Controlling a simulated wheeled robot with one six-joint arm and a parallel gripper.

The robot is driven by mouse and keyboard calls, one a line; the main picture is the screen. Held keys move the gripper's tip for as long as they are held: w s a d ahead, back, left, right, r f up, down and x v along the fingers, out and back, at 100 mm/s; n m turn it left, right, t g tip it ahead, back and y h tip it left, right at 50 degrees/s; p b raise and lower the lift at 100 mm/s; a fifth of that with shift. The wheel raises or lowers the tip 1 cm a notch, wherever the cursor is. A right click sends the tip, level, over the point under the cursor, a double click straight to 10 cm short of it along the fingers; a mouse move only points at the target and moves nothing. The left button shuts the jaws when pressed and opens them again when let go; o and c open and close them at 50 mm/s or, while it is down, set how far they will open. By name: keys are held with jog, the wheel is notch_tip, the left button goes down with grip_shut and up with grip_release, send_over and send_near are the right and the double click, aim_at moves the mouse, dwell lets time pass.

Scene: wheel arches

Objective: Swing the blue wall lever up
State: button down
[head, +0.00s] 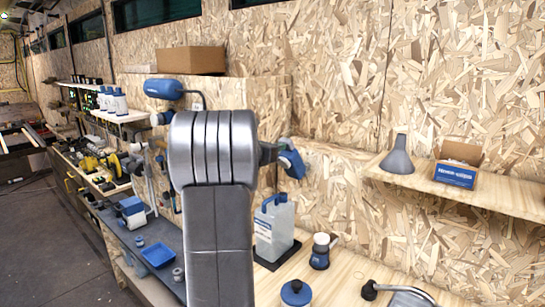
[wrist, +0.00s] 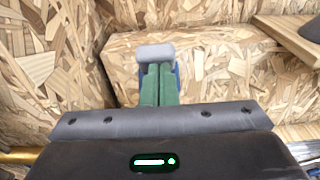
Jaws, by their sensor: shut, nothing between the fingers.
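A blue piece (head: 292,162) that looks like the wall lever shows just right of my wrist in the head view, by the chipboard wall corner. In the wrist view a rounded grey end (wrist: 155,53) shows just beyond my fingertips, with blue (wrist: 176,84) on both sides behind the fingers. My gripper (wrist: 157,75) has green fingers pressed together, with nothing between them. They overlap the blue piece in the picture; whether they touch it I cannot tell. The lever's pivot is hidden. In the head view my fingers are mostly hidden behind my grey arm.
A ledge to the right holds a grey funnel (head: 397,157) and an open box (head: 457,166). Below stand a clear jug (head: 273,228), a dark grinder (head: 320,252) and a blue-lidded pot (head: 296,293). A blue rounded fixture (head: 163,89) is at the left, below a cardboard box (head: 190,61).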

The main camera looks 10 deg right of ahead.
aim_at(287, 138)
jog(key=d+r, duration=0.1)
jog(key=w+d+r+p, duration=0.1)
jog(key=shift+w+d+r, duration=0.1)
jog(key=shift+w+r, duration=0.2)
jog(key=shift+w+d+r, duration=0.35)
jog(key=shift+w+d, duration=0.05)
jog(key=shift+d, duration=0.05)
jog(key=shift+w+d+r+p, duration=0.2)
jog(key=shift+r+p, duration=0.1)
jog(key=shift+r, duration=0.3)
jog(key=shift+r, duration=0.15)
jog(key=shift+r+p, duration=0.25)
jog(key=shift+p, duration=0.05)
jog(key=s+a+r+p, duration=0.3)
jog(key=a+r+p, duration=0.1)
jog(key=r, duration=0.3)
jog(key=shift+a+r, duration=0.15)
